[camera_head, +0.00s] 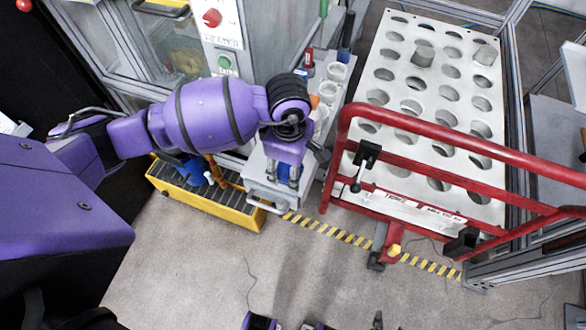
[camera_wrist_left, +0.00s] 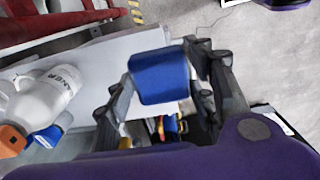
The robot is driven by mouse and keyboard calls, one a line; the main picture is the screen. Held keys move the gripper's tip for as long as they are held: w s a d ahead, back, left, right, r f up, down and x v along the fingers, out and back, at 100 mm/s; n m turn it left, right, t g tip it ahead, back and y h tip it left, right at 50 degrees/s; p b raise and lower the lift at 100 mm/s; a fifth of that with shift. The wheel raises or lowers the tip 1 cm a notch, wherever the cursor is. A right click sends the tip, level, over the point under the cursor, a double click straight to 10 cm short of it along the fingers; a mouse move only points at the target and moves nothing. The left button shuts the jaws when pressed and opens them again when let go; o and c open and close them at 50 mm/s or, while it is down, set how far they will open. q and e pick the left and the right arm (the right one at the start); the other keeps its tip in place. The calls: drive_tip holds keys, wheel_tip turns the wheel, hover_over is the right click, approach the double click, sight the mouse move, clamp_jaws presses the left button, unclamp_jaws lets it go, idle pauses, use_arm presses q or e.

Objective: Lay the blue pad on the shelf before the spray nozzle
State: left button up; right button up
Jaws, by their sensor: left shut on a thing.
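My left gripper (camera_head: 284,174) is over the front end of the narrow grey shelf (camera_head: 259,185) in the head view. In the left wrist view its fingers are shut on the blue pad (camera_wrist_left: 160,76), which sits between them above the pale shelf top (camera_wrist_left: 85,68). Whether the pad touches the shelf is unclear. In the head view the arm and fingers hide most of the pad. A white spray bottle with dark lettering (camera_wrist_left: 50,88) and an orange nozzle (camera_wrist_left: 11,140) lies left of the pad in the left wrist view.
A yellow bin (camera_head: 205,205) with tools stands on the floor left of the shelf. A red rail (camera_head: 440,140) and a white plate with round holes (camera_head: 400,60) stand to the right. White cups (camera_head: 337,71) are at the shelf's back.

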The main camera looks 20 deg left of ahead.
use_arm(q)
drive_tip(key=w+f, duration=0.1)
drive_tip(key=f, duration=0.1)
drive_tip(key=w+f, duration=0.2)
drive_tip(key=shift+w+a+f, duration=0.1)
drive_tip(key=shift+f, duration=1.55)
drive_tip(key=shift+f+b, duration=0.2)
drive_tip(key=shift+b, duration=0.1)
drive_tip(key=o, duration=1)
drive_tip(key=shift+o, duration=0.2)
drive_tip(key=shift+r, duration=0.1)
